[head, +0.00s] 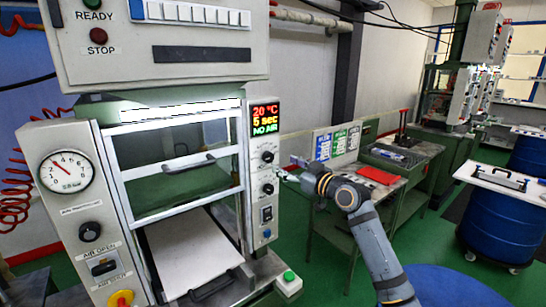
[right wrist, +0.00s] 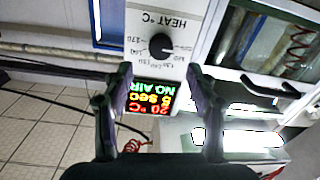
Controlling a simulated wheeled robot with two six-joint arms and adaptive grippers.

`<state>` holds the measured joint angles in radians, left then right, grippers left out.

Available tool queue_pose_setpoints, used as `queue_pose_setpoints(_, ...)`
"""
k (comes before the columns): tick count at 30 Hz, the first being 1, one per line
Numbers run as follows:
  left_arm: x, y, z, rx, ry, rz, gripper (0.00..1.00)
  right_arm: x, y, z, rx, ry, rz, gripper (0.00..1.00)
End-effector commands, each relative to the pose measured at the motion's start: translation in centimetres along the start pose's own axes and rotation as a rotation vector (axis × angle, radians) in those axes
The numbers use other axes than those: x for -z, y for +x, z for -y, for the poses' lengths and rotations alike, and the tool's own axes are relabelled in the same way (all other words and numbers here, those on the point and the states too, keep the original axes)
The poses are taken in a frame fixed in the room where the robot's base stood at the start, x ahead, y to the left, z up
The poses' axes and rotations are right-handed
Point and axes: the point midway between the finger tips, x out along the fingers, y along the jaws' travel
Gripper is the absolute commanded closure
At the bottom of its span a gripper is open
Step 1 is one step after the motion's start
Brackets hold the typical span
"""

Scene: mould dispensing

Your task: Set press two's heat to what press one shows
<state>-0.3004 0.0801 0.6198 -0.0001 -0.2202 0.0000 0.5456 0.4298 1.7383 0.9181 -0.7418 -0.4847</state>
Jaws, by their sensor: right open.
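The near press (head: 75,130) stands at the left in the head view. Its display (head: 265,119) reads 20 °C, 5 sec, NO AIR. Two black knobs sit below it, the upper knob (head: 267,156) and the lower knob (head: 267,189). In the right wrist view, upside down, the HEAT °C knob (right wrist: 161,48) and the display (right wrist: 147,102) show; the knob's exact setting is too small to read. My right gripper (head: 284,175) is beside the knobs. Its open fingers (right wrist: 160,72) are empty, with the heat knob beyond the tips. A second press (head: 465,90) stands far right.
A green bench (head: 400,160) with a red folder (head: 379,175) stands behind my right arm. Blue drums (head: 495,232) stand at the right. The near press has a pressure gauge (head: 66,171), a glazed door with a handle (head: 189,163) and a pale plate (head: 186,250).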

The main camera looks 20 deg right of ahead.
Motion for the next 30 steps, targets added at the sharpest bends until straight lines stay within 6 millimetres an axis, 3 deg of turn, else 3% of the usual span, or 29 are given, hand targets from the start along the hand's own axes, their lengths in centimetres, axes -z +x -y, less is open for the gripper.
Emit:
queue_pose_setpoints(1,0.1,-1.1,0.1,0.0,0.0,0.0,1.0,0.7,1.3,-0.1,0.0,0.007,-0.002,0.42)
queue_pose_setpoints(9,0.3,-2.7,0.2,0.0,0.0,-0.001,1.0,0.3,6.1,0.0,0.001,0.002,0.001,0.42)
queue_pose_setpoints(21,0.4,-2.8,0.2,0.0,0.0,-0.002,1.0,0.0,7.2,0.1,0.0,-0.002,0.002,0.42)
queue_pose_setpoints(30,0.4,-2.8,0.2,0.0,0.0,-0.001,1.0,-0.1,7.1,0.0,0.0,-0.002,0.003,0.83)
